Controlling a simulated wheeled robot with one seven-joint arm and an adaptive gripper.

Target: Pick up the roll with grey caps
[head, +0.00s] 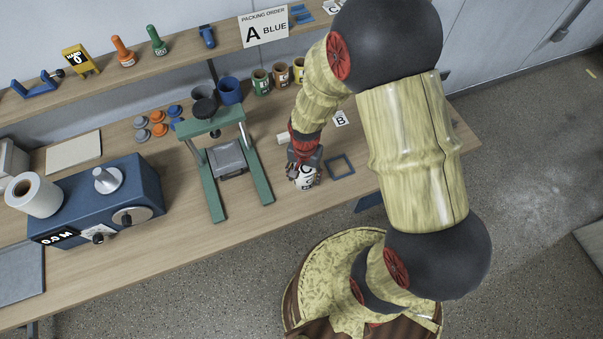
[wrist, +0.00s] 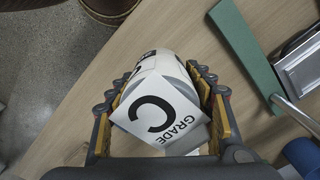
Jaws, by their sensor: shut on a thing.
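My gripper (head: 302,168) is shut on a white roll (head: 308,181) near the front edge of the bench, left of a blue square frame. In the wrist view, the fingers (wrist: 162,84) press on both sides of the roll (wrist: 166,60). A white card reading "GRADE C" (wrist: 158,112) covers much of the roll's near side. I cannot tell whether the roll touches the bench.
A green press stand (head: 209,190) stands left of my gripper. A blue square frame (head: 340,167) lies to its right, with a "B" card (head: 340,118) behind. A blue machine (head: 135,185) with a white roll (head: 33,195) is at left. Several cups stand behind.

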